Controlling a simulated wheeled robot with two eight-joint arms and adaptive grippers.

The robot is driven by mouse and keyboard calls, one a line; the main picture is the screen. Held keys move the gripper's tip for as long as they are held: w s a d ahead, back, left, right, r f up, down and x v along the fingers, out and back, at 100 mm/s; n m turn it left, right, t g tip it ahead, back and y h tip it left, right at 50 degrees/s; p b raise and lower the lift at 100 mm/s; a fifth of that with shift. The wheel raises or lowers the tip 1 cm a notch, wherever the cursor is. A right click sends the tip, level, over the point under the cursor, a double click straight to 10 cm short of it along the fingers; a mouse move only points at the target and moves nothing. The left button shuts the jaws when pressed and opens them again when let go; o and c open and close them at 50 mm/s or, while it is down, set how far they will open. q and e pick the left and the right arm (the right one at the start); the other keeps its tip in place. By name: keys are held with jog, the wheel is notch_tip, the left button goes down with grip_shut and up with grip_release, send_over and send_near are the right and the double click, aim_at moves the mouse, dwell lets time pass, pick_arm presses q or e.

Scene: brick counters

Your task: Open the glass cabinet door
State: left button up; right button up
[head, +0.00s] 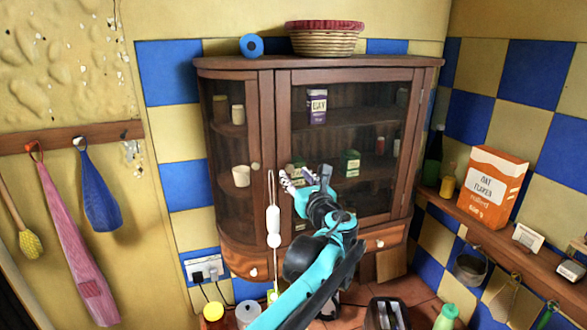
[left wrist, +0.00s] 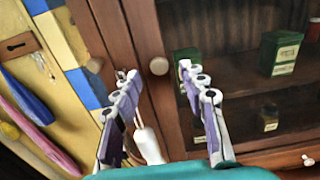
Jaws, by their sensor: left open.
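The dark wooden cabinet (head: 350,63) stands in the corner, and its glass door (head: 345,140) looks closed. In the left wrist view, a pale round knob (left wrist: 159,66) sits on the left stile of the glass door (left wrist: 225,40). My left gripper (head: 298,178) is in front of this stile, covering the knob in the head view. In the left wrist view, its open fingers (left wrist: 158,74) frame the knob, one on each side. Contact cannot be told. Another knob (head: 255,166) is on the narrow curved side door. My right gripper is not in view.
A white pull on a cord (head: 273,225) hangs just left of my left gripper. Tins and jars stand behind the glass. A wicker basket (head: 325,42) sits on top. An orange box (head: 492,187) stands on the right shelf (head: 540,258).

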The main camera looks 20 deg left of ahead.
aim_at(291, 170)
pick_arm(q)
jog(key=x, duration=0.3)
jog(key=shift+s, duration=0.15)
grip_shut()
